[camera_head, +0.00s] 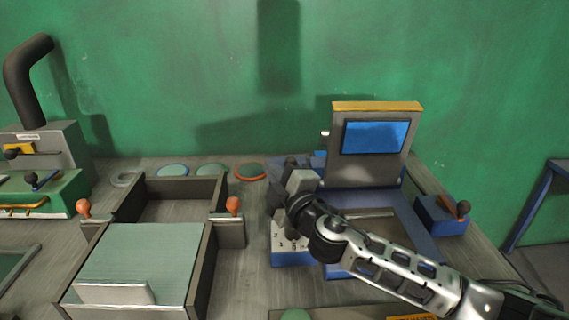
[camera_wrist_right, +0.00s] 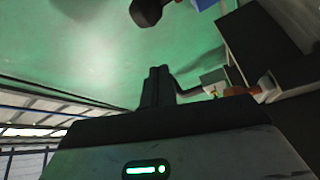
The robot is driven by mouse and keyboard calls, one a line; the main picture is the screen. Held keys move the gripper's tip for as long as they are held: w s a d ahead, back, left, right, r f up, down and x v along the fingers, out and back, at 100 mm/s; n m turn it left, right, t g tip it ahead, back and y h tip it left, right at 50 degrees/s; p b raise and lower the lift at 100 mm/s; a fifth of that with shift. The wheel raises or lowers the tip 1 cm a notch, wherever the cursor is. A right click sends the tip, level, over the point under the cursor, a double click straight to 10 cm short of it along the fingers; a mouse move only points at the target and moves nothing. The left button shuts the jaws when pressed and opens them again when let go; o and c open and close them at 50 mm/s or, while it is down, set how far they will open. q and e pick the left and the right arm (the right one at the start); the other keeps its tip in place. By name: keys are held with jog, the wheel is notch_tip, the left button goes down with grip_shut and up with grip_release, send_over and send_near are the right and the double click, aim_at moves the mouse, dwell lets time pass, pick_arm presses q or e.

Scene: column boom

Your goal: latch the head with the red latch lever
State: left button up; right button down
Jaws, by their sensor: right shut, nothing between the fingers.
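A grey upright panel with a yellow top edge and a blue window (camera_head: 375,138), seemingly the head, stands at the back of a blue-framed machine base (camera_head: 425,240). No lever is clearly marked as the red latch lever. A lever with an orange-brown knob (camera_head: 463,208) sits on a blue block right of the base. My right gripper (camera_head: 291,163) is left of the panel, above the base's left side, apart from the orange-brown knob. Its dark fingers also show together and empty in the right wrist view (camera_wrist_right: 157,72). My right arm hides part of the base. My left gripper is out of view.
An open tray (camera_head: 205,265) with orange-red knobs (camera_head: 83,208) (camera_head: 233,205) stands at left. A grey machine with a black pipe (camera_head: 25,75) is farther left. Several round discs (camera_head: 212,170) lie along the back. A green wall (camera_head: 180,70) closes the rear.

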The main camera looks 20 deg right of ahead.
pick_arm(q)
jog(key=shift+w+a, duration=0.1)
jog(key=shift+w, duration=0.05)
pick_arm(e)
jog(key=w+d, duration=0.1)
jog(key=w+d+f, duration=0.1)
jog(key=d, duration=0.1)
jog(key=shift+w+d, duration=0.1)
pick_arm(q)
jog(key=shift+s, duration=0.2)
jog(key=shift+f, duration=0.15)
pick_arm(e)
jog(key=shift+f, duration=0.1)
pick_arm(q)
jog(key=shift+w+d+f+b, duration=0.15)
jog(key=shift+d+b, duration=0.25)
pick_arm(e)
jog(key=shift+d+n+y, duration=0.3)
jog(key=shift+n+y, duration=0.1)
jog(key=shift+y, duration=0.4)
